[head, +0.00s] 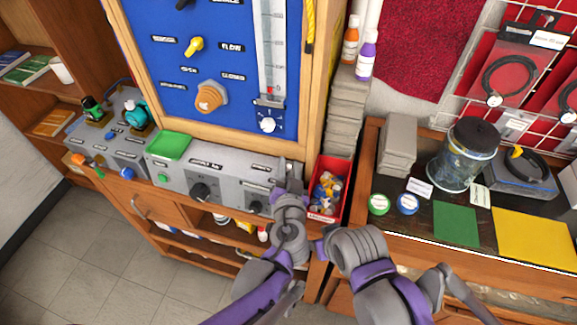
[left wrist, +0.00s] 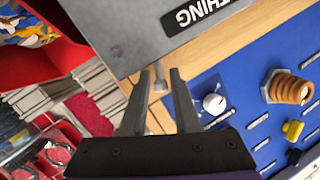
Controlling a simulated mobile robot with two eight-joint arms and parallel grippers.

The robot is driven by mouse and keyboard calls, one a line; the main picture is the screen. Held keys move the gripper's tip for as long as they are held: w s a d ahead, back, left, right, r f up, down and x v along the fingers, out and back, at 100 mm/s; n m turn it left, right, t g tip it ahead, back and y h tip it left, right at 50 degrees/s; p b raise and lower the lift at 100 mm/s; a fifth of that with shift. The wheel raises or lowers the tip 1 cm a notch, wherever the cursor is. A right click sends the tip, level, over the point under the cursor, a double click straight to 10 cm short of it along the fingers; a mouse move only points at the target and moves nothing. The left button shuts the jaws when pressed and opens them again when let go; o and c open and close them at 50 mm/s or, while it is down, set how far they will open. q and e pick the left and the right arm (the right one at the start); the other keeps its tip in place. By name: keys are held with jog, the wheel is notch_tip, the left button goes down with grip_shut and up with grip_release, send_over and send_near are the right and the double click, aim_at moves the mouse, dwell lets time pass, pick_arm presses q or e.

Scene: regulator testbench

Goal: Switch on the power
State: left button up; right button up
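A grey control panel (head: 225,175) with black knobs and labels runs below the blue board. My left gripper (head: 290,167) is at the panel's right end and hides part of it. In the left wrist view a small metal toggle lever (left wrist: 159,77) stands out from the grey panel's edge (left wrist: 110,35). My left gripper (left wrist: 160,75) is open, with one fingertip on each side of the lever and small gaps visible. I cannot tell which way the lever is set. My right arm's grey hand (head: 355,250) is low, right of the left one; its fingers are not clear.
A red bin of small parts (head: 327,187) stands just right of the panel. The blue board (head: 170,60) with knobs and a flow gauge rises behind. A wooden bench (head: 405,225) with a glass jar (head: 464,155) is at the right. Tiled floor (head: 60,240) is open at lower left.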

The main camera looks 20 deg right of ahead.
pick_arm(q)
jog(key=shift+s, duration=0.1)
jog(key=v, duration=1)
jog(key=shift+s+r, duration=0.15)
jog(key=shift+s, duration=0.15)
jog(key=shift+a, duration=0.15)
jog(key=w+a+f+n+g+y, duration=0.1)
jog(key=a+f+n+g+y, duration=0.2)
jog(key=a, duration=0.8)
jog(key=a+f+n+g+y, duration=0.2)
jog(key=a+f+y, duration=0.1)
jog(key=a, duration=0.7)
jog(key=s+a+f+n+g+h, duration=0.1)
jog(key=s+a+f+n+g, duration=0.2)
jog(key=s+a, duration=0.5)
jog(key=shift+s+a+g+h, duration=0.3)
jog(key=shift+s+a+g, duration=0.15)
jog(key=shift+g, duration=0.35)
